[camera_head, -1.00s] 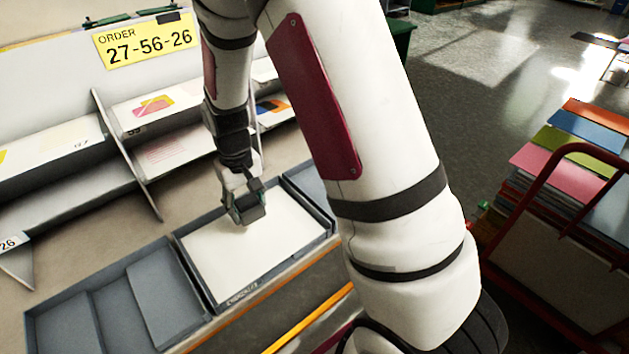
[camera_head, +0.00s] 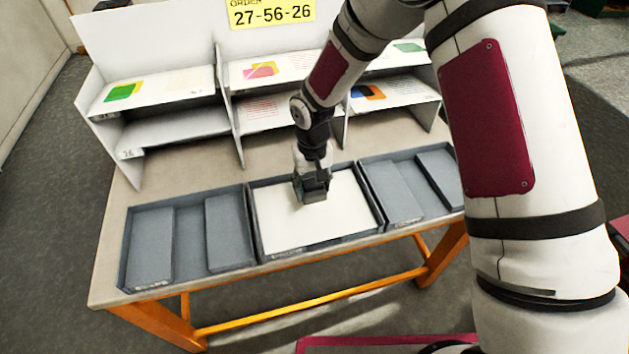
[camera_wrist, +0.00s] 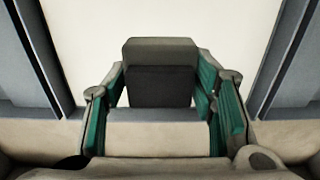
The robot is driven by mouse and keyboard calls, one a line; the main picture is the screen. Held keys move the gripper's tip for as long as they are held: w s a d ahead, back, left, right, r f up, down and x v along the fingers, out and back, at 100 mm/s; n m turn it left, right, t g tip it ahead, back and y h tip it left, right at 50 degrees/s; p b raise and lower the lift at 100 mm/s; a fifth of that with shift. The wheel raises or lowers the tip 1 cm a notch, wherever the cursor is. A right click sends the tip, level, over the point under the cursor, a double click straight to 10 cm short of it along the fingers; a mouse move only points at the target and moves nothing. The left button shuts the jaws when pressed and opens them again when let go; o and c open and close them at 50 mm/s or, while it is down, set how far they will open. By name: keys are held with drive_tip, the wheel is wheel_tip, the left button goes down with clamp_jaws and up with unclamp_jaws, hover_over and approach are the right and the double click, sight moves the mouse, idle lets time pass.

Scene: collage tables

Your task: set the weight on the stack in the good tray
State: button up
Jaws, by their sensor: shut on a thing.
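My gripper (camera_head: 313,192) is shut on the weight (camera_wrist: 160,75), a dark grey block with a lighter top face. The weight sits between the green-lined fingers in the wrist view. In the head view the gripper is over the white paper stack (camera_head: 335,220) in the middle grey tray (camera_head: 262,258). The weight is at or just above the paper; I cannot tell whether it touches. The tray's label is too small to read.
Grey trays with raised blocks inside stand on the left (camera_head: 125,270) and right (camera_head: 375,185) of the middle tray. Behind them is a white shelf unit (camera_head: 170,100) holding printed sheets, with a yellow order sign (camera_head: 272,14) reading 27-56-26. The table's front edge is close to the trays.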

sight(312, 207)
drive_tip(key=shift+a+f+b, duration=0.1)
drive_tip(key=shift+f+b, duration=0.65)
drive_tip(key=shift+f, duration=1.8)
drive_tip(key=o, duration=1.8)
